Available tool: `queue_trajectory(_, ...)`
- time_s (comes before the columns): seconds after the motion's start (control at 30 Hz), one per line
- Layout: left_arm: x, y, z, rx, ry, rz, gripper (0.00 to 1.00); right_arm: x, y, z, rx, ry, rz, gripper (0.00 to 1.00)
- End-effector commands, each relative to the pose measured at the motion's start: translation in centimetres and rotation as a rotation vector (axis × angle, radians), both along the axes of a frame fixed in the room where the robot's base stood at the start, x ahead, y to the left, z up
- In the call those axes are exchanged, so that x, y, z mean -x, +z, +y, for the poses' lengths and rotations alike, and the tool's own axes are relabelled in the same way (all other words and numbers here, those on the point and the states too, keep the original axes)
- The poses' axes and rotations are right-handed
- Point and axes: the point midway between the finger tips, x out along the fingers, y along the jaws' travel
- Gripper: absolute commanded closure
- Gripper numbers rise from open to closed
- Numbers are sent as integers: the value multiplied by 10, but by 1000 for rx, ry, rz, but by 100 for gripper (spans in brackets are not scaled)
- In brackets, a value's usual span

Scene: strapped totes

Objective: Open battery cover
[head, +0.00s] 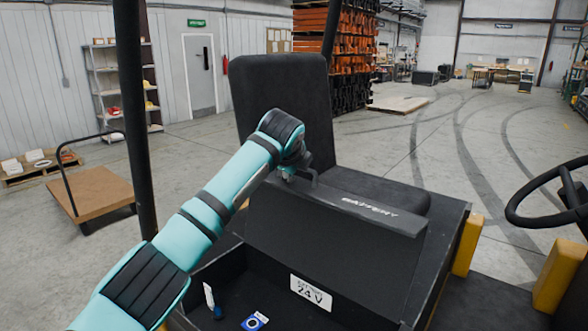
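The black battery cover (330,240), with BATTERY lettering along its upper face, stands in front of the seat. It looks raised and tilted, with an open dark compartment below it. A white 24 V plate (311,291) shows in that compartment. My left arm reaches in from the lower left, and my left gripper (289,176) is at the small handle (308,178) on the cover's upper left edge. The fingers are small and partly hidden by the wrist, so I cannot tell whether they are closed on the handle. My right gripper is not in view.
The black seat (285,95) stands directly behind the cover. A steering wheel (558,200) and yellow posts (468,245) are on the right. A dark upright post (133,110) is at left. A flat cart (92,193) stands on the floor beyond.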

Motion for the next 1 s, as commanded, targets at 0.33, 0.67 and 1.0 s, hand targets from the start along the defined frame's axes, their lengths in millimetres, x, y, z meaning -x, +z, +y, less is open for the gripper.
queue_trajectory(0.33, 22, 17, 3, 0, -2, -1, 66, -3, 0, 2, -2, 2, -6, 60)
queue_trajectory(0.67, 74, 63, 11, 1, 0, -4, 66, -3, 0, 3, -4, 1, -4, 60)
queue_trajectory(1.0, 93, 78, 13, 0, 1, 0, 66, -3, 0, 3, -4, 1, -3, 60)
